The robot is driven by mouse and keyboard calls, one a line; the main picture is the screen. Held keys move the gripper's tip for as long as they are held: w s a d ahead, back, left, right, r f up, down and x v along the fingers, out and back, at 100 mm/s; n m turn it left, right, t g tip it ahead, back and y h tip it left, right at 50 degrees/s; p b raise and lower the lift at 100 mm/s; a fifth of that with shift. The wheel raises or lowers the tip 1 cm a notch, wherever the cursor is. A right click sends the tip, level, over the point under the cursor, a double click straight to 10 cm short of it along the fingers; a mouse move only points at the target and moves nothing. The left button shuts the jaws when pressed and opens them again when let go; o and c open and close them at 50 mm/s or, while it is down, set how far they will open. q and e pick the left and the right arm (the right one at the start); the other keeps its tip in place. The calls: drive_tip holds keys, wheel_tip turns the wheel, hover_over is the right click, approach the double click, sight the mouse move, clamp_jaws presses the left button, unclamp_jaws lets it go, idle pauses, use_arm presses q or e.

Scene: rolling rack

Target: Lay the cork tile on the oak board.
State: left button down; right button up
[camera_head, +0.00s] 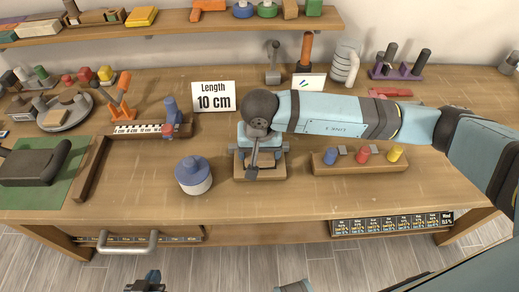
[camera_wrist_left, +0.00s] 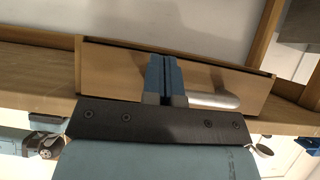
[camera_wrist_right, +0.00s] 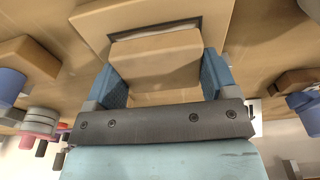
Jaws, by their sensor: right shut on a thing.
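The oak board (camera_head: 279,175) lies near the middle of the bench front, under my right gripper (camera_head: 258,158). In the right wrist view, my right gripper's blue fingers stand on both sides of a plain tan block, the cork tile (camera_wrist_right: 155,55), and hold it. The larger oak board (camera_wrist_right: 97,22) shows around and behind the tile, with a dark band along the tile's far edge. I cannot tell whether the tile touches the board. My left gripper (camera_head: 150,278) is low in front of the bench; in the left wrist view its fingers (camera_wrist_left: 163,78) are together and empty.
A blue-and-white round jar (camera_head: 194,176) stands left of the board, and a wooden block with coloured pegs (camera_head: 358,160) stands to its right. A "Length 10 cm" card (camera_head: 213,97) is behind. A drawer handle (camera_head: 127,243) is below the bench edge, near my left gripper.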

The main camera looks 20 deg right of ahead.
drive_tip(key=shift+f+b, duration=0.4)
drive_tip(key=shift+b, duration=0.05)
drive_tip(key=o, duration=0.8)
drive_tip(key=shift+s+a+r+b, duration=0.1)
drive_tip(key=shift+s+r, duration=0.15)
drive_tip(key=shift+r, duration=2.05)
drive_tip(key=shift+s+a+r+b, duration=0.15)
drive_tip(key=shift+s+r, duration=0.15)
drive_tip(key=shift+r, duration=2)
drive_tip(key=shift+s+r+b, duration=0.1)
drive_tip(key=shift+s+r, duration=0.15)
drive_tip(key=shift+r, duration=2.05)
